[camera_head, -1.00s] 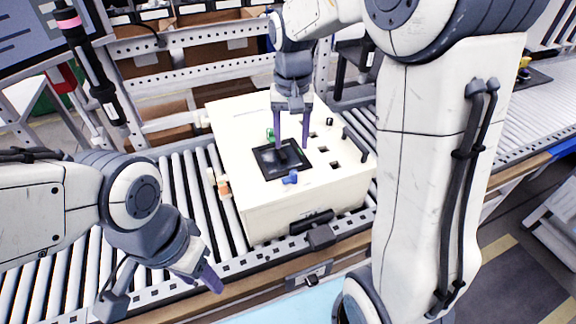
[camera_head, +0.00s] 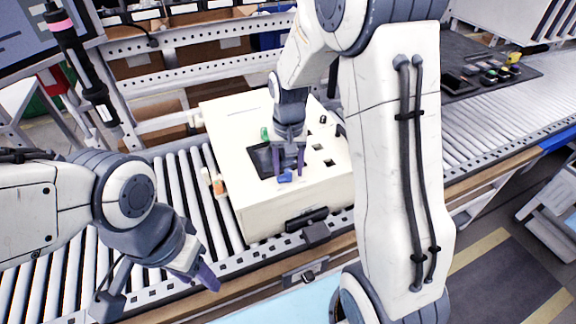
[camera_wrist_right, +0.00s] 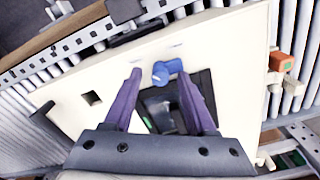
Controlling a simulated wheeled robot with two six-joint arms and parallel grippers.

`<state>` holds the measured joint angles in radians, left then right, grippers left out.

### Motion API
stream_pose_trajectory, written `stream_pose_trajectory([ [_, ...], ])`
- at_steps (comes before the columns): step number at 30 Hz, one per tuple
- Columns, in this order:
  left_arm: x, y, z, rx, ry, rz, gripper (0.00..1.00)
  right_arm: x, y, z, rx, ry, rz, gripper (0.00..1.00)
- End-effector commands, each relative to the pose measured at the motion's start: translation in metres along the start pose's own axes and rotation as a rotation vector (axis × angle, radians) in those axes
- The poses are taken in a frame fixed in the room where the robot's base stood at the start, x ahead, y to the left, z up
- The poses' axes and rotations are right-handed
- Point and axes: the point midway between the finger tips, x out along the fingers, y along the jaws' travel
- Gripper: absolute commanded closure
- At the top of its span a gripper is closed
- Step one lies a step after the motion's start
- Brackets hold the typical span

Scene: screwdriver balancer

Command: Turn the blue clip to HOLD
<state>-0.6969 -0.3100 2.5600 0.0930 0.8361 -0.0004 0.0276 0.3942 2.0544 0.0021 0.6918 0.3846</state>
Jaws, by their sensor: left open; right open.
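The blue clip (camera_head: 285,177) sits on top of the cream box (camera_head: 300,200), by the front edge of a dark square recess (camera_head: 262,160). My right gripper (camera_head: 287,170) is open and empty. Its purple fingers point toward the clip, one on each side in the wrist view (camera_wrist_right: 160,80); I cannot tell whether they touch it. Small markings by the clip are too small to read. My left gripper (camera_head: 205,280) is open and empty, left of the box.
The box rests on a roller conveyor (camera_head: 180,190). A green part (camera_head: 265,133) is behind the recess, and an orange part (camera_head: 219,187) is on the box's left side. A black tray (camera_head: 480,70) with small parts lies at the far right. A screwdriver (camera_head: 80,65) hangs at the left.

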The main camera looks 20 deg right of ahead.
Motion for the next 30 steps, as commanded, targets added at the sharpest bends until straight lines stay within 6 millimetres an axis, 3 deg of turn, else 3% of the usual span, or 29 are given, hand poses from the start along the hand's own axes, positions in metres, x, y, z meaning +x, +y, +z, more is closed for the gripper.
stream_pose_trajectory([
  [2, 0.0, 0.0, 0.0, 0.0, 0.0, 0.0, 0.5, 0.0, 0.0, 0.0, 0.0, 0.0, 0.0, 0.43],
  [3, 0.0, 0.0, 0.0, 0.0, 0.0, 0.0, 0.5, 0.0, 0.0, 0.0, 0.0, 0.0, 0.0, 0.51],
  [7, 0.0, 0.0, 0.0, 0.0, 0.0, 0.0, 0.5, 0.0, 0.0, 0.0, 0.0, 0.0, 0.0, 1.0],
  [20, -0.003, 0.0, 0.0, 0.0, 0.0, 0.0, 0.5, -0.001, 0.0, 0.0, 0.054, 0.0, 0.0, 1.0],
  [30, -0.011, 0.001, -0.001, 0.0, 0.0, 0.0, 0.5, -0.002, 0.0, 0.0, 0.299, -0.001, 0.001, 1.0],
])
